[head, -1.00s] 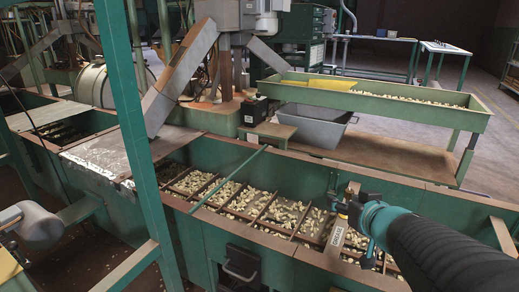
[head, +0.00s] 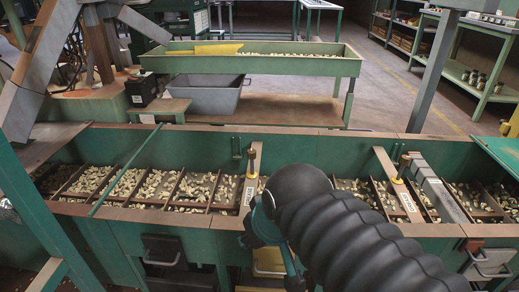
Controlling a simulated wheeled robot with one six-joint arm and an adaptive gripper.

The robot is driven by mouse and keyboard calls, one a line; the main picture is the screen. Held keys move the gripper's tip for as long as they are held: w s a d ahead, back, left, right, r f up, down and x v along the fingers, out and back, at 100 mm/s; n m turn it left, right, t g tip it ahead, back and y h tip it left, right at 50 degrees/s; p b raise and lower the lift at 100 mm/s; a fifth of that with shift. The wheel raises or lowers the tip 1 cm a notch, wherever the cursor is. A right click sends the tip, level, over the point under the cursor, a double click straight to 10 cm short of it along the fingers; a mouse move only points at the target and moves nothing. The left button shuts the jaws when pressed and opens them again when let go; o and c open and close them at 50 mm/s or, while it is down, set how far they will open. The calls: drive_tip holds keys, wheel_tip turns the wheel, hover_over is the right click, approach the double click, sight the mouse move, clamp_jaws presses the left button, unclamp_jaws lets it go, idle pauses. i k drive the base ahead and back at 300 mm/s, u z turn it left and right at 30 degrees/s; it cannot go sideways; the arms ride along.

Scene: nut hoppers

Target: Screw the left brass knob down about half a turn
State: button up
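A second brass knob (head: 403,166) stands on a similar slat (head: 402,193) farther right. My gripper (head: 250,225), partly teal, is low over the hopper's front edge, in front of and below the left knob in the picture. It appears apart from that knob. My black ribbed arm sleeve and dark wrist hide much of the gripper, and its fingers cannot be made out clearly.
The green hopper (head: 185,225) has several compartments of nuts. A thin green bar (head: 125,168) crosses it at left, and a grey bar (head: 442,193) lies beside the right slat. Behind stand a long green trough (head: 300,66) and a grey tub (head: 213,97).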

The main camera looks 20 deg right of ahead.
sight(251, 154)
drive_tip(key=z, duration=0.3)
drive_tip(key=k, duration=0.75)
drive_tip(key=u, duration=1)
